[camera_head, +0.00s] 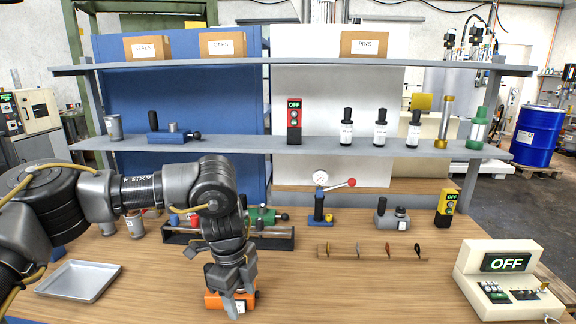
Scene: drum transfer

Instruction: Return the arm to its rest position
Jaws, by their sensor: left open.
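My left arm (150,192) comes in from the left and bends down over the wooden table (330,285). My left gripper (234,303) points down at the front middle-left of the table. Its jaws are open, with one finger in front of a small orange object (213,301). The object sits low at the fingertips and is partly hidden by the fingers. I cannot tell whether the fingers touch it. My right gripper is not in view.
A metal tray (78,281) lies left of the gripper. Behind the forearm stands a rack (280,243) with a green part. A tool strip (372,253), a gauge press (319,205) and a control box (508,278) are to the right. The front middle table is clear.

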